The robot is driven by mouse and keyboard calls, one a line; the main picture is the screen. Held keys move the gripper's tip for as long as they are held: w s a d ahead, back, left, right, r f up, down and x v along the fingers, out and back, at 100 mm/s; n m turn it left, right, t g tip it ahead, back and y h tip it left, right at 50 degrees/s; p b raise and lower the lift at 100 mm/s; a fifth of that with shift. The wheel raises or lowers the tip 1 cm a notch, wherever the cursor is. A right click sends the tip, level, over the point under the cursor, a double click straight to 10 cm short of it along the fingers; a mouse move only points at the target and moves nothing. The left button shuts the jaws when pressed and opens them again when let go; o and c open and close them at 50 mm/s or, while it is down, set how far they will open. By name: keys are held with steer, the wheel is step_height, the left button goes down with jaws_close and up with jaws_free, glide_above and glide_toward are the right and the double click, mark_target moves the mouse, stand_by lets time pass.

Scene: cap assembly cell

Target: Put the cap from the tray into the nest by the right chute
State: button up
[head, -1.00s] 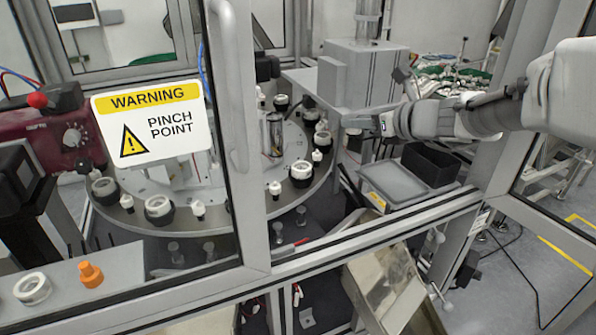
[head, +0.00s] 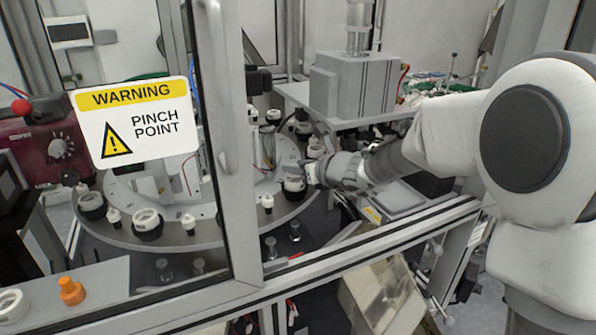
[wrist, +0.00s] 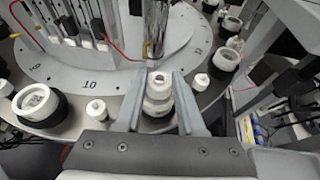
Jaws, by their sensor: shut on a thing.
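My gripper (head: 308,172) reaches through the open frame to the front right rim of the round dial. In the wrist view its two fingers (wrist: 158,98) stand either side of a white stepped cap (wrist: 159,82) and are shut on it. The cap is upright, above or on a white ring in a black nest (wrist: 146,123); I cannot tell whether they touch. In the head view this black nest (head: 294,196) is just left of the fingertips, and the cap cannot be made out clearly. The grey tray (head: 403,201) is partly hidden below my arm.
The dial (wrist: 60,76) carries other white rings in black nests (wrist: 38,103) and small white pieces (wrist: 96,110) close to both fingers. A metal post (wrist: 155,25) stands just beyond the cap. The door frame (head: 234,150) with a warning sign is at left.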

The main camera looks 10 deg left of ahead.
steer(key=shift+f, duration=0.2)
steer(key=shift+f+b, duration=0.35)
steer(key=shift+b, duration=0.15)
steer(key=shift+f+b, duration=0.25)
steer(key=shift+b, duration=0.05)
steer(key=shift+r, duration=0.1)
steer(key=o, duration=0.8)
